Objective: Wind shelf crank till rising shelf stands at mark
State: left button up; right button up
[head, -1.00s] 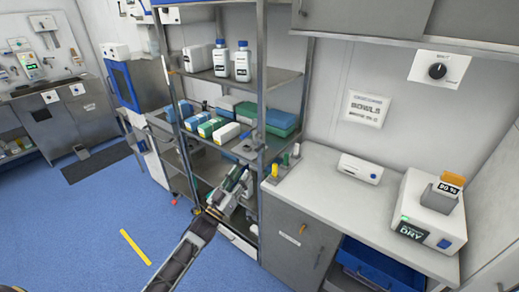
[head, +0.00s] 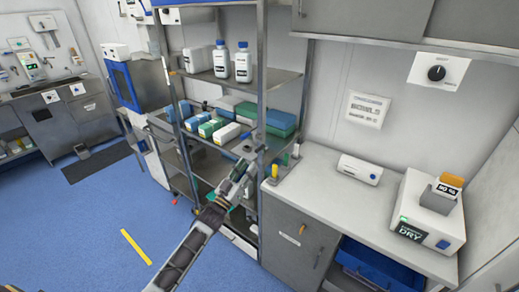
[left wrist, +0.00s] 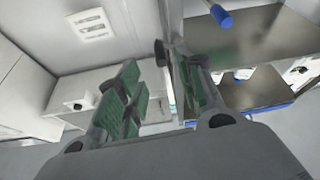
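A steel shelf unit holds a middle shelf (head: 196,145) with several boxes on it; I cannot tell for sure which shelf rises. A grey crank-like part (head: 246,148) sits at the unit's front right post (head: 261,110). My left gripper (head: 242,168) is just below that part, its fingers pointing up at it. In the left wrist view its two green-padded fingers (left wrist: 155,92) are apart, with nothing seen held between them. A dark knob-like end (left wrist: 160,52) shows beyond them, beside the post. No height mark can be made out clearly. My right gripper is not in view.
White bottles with blue caps (head: 243,62) stand on the upper shelf. A counter (head: 335,195) to the right carries a white device (head: 430,220) and a small white box (head: 360,169). Blue floor (head: 80,230) lies open to the left.

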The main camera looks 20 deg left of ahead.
aim_at(259, 149)
pick_arm(q)
jog(key=shift+p+x, duration=0.8)
jog(key=shift+x, duration=3.95)
grip_shut()
